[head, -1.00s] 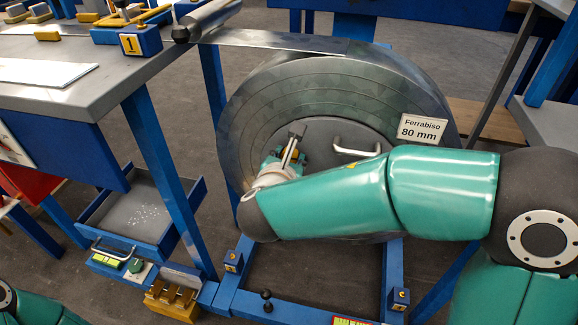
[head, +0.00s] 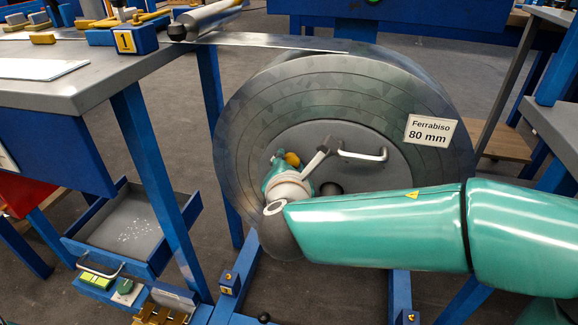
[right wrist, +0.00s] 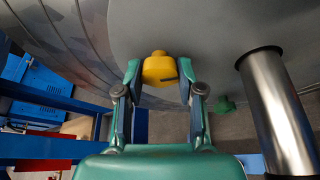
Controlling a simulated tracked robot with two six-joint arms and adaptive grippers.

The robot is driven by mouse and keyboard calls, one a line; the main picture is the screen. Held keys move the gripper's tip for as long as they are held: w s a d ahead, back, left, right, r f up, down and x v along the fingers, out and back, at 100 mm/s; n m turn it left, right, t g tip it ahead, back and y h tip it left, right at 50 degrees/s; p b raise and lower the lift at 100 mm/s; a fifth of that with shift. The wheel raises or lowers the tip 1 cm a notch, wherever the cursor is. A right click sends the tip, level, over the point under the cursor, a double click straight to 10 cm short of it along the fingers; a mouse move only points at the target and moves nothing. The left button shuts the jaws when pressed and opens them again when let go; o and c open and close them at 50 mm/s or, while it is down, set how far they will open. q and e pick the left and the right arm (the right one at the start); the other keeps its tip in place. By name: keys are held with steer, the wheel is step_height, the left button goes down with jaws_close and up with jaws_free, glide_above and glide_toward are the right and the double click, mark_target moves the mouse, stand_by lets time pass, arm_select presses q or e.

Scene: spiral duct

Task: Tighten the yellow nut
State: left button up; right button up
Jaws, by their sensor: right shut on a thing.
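The yellow nut (right wrist: 159,69) sits on the grey face of the coil reel in the right wrist view, between the two fingertips of my right gripper (right wrist: 160,82). The fingers are shut on its sides. In the head view a bit of the yellow nut (head: 292,158) shows just past my right gripper (head: 283,170), which partly hides it. The large reel (head: 400,90) stands upright, with a label reading "Ferrabiso 80 mm" (head: 430,127). My left gripper is out of view.
A metal handle (head: 362,154) sticks out of the reel right of the nut. A shiny cylinder (right wrist: 275,110) stands close to the right finger in the wrist view. A workbench (head: 100,85) and an open drawer (head: 135,225) are at the left. My right forearm crosses in front of the reel.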

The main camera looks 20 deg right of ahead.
steer(key=shift+d, duration=0.1)
steer(key=o, duration=1.1)
steer(key=shift+o, duration=0.2)
steer(key=shift+s, duration=0.15)
steer(key=v, duration=1.1)
steer(key=shift+s+a+r, duration=0.15)
steer(key=shift+s+a, duration=0.1)
steer(key=shift+s, duration=0.05)
